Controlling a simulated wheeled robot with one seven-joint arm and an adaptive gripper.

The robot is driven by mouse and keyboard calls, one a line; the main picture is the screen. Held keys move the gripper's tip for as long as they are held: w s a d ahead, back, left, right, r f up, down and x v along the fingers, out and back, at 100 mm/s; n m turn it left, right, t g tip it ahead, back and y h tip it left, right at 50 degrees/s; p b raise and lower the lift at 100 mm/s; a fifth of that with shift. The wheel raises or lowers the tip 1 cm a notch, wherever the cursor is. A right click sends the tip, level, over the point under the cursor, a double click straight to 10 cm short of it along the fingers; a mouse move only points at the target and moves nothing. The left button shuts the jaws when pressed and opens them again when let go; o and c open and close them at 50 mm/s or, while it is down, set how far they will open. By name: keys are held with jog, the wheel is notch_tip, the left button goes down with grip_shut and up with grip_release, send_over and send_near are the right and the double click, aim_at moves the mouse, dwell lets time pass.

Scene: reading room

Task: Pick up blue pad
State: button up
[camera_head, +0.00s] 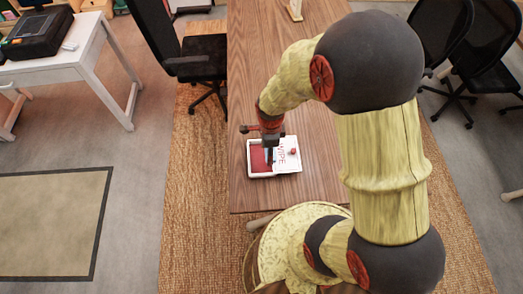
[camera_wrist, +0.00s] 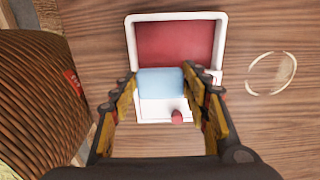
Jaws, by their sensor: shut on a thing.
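The blue pad (camera_wrist: 160,81) is a light blue block, seen in the wrist view between the two fingers of my gripper (camera_wrist: 163,88). The fingers are shut on its left and right sides. Below it is a white-rimmed tray (camera_wrist: 131,38) with a red floor. Whether the pad is clear of the tray I cannot tell. In the head view, my gripper (camera_head: 268,154) points down over the same tray (camera_head: 249,160), near the end of a wooden table, and mostly hides the pad.
A small red thing (camera_wrist: 177,117) sits on the tray's white, lettered part. A pale ring mark (camera_wrist: 271,73) is on the table (camera_head: 275,60) to the right. A black office chair (camera_head: 195,60) stands left of the table. The tabletop beyond the tray is mostly clear.

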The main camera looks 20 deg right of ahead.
jog(key=s+d+r+p, duration=0.2)
jog(key=s+d+r, duration=0.2)
jog(key=s, duration=0.4)
jog(key=shift+s+d+r, duration=0.3)
jog(key=shift+d+r, duration=0.1)
jog(key=shift+r, duration=0.1)
jog(key=shift+o, duration=1.4)
jog(key=c, duration=0.5)
jog(key=shift+a, duration=0.1)
